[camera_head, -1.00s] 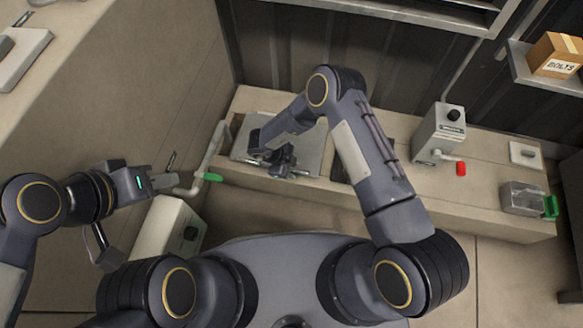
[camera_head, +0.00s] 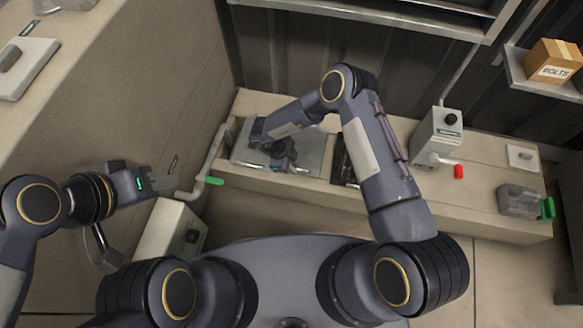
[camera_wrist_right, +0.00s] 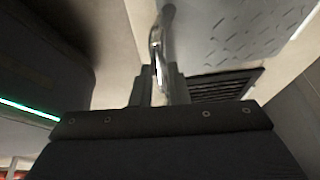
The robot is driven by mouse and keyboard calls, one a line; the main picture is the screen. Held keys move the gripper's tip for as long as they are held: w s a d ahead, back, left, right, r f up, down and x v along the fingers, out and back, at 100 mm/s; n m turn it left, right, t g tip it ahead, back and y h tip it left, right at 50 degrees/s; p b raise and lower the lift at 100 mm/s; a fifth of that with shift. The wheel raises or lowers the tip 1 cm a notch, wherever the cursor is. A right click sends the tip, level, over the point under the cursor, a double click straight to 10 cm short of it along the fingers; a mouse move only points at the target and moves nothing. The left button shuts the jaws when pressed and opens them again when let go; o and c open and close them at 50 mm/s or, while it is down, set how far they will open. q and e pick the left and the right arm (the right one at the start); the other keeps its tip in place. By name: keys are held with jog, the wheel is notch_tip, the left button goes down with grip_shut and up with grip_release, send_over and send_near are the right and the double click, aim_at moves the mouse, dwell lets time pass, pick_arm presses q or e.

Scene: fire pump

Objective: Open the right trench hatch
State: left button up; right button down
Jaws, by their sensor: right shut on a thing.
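A grey metal hatch plate (camera_head: 314,145) lies on the low trench bench, left of a dark slotted opening (camera_head: 344,160). The wrist view shows its diamond tread (camera_wrist_right: 235,30), a pale bar handle (camera_wrist_right: 156,42) and the dark slotted grate (camera_wrist_right: 222,84). My right gripper (camera_head: 287,166) is over the plate's front part, shut on the handle; its fingers partly hide the grip. My right arm covers part of the bench and the opening's right side. My left gripper (camera_head: 172,183) is left of the bench, near a pipe with a green lever; its jaw gap is unclear.
The pipe's green lever (camera_head: 214,181) is at the bench's left end. A grey box with a red-tipped lever (camera_head: 458,171) and a green-handled box (camera_head: 518,200) stand to the right. A bolts carton (camera_head: 553,62) sits on a shelf.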

jog(key=w+d+r+p, duration=0.2)
jog(key=w+r+p, duration=0.2)
jog(key=w+r, duration=0.3)
jog(key=shift+w+d+r, duration=0.15)
jog(key=shift+d+r, duration=0.2)
jog(key=shift+r, duration=1.25)
jog(key=c, duration=1.4)
grip_release()
jog(key=shift+f, duration=0.15)
jog(key=shift+a, duration=0.1)
jog(key=p+v, duration=0.2)
jog(key=v, duration=0.6)
